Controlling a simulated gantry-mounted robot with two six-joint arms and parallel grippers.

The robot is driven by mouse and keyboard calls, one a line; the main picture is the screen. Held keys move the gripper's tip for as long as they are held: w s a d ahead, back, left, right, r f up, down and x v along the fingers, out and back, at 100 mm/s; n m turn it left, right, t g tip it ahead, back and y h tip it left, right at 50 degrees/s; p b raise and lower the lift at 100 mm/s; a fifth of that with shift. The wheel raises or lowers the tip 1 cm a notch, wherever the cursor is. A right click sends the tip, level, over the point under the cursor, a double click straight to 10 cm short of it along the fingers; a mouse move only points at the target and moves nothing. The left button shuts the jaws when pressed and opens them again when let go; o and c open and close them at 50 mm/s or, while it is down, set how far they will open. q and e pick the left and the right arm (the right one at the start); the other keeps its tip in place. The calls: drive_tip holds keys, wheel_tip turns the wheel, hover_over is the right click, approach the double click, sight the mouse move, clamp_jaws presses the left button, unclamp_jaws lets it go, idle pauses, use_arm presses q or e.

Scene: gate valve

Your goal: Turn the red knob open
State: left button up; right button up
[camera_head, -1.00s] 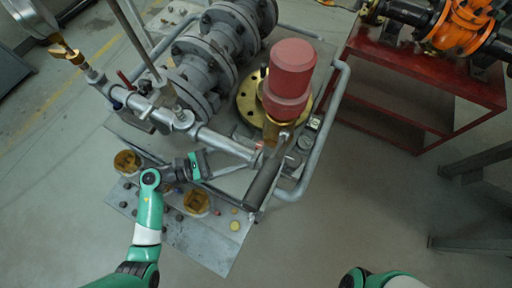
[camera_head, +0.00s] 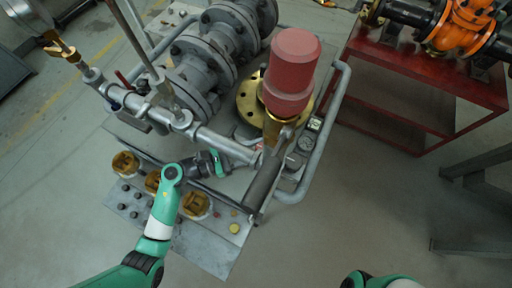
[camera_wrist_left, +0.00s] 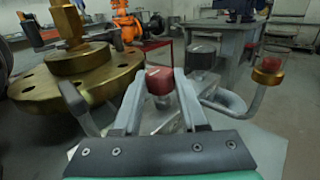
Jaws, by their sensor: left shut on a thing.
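The small red knob (camera_wrist_left: 160,80) sits between the two fingertips of my left gripper (camera_wrist_left: 159,88) in the left wrist view. The fingers press on its sides, so the gripper is shut on it. In the head view my left gripper (camera_head: 250,157) reaches in from the left to the panel edge by the pipe end; the knob is small and mostly hidden there. A black knob (camera_wrist_left: 203,56) stands just right of the red one in the wrist view. My right gripper is out of view; only part of its arm shows at the bottom.
A tall red cylinder (camera_head: 291,70) on a brass flange (camera_head: 252,100) rises close behind the gripper. A grey tubular rail (camera_head: 330,115) borders the right side.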

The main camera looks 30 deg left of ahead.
use_arm(q)
clamp_jaws()
drive_tip(key=shift+s+d+r+n+t+y+p, duration=0.1)
drive_tip(key=shift+s+d+n+t+y+p, duration=0.05)
drive_tip(key=shift+n+t+y+p, duration=0.5)
drive_tip(key=n+y, duration=0.1)
drive_tip(key=n+t+y+p, duration=0.1)
drive_tip(key=y, duration=0.1)
drive_tip(key=shift+s+d+t+p, duration=0.1)
drive_tip(key=shift+d+t+p, duration=0.1)
drive_tip(key=shift+t+p, duration=0.1)
drive_tip(key=n+y, duration=0.1)
drive_tip(key=n+t+y+p, duration=0.1)
drive_tip(key=y, duration=0.1)
drive_tip(key=n+y, duration=0.1)
drive_tip(key=shift+d+y, duration=0.25)
drive_tip(key=shift+y, duration=0.1)
drive_tip(key=shift+n+t+y+p, duration=0.25)
drive_tip(key=shift+n+y+p, duration=0.25)
drive_tip(key=shift+n+y, duration=1.1)
drive_tip(key=shift+m+y, duration=0.25)
drive_tip(key=shift+y, duration=0.15)
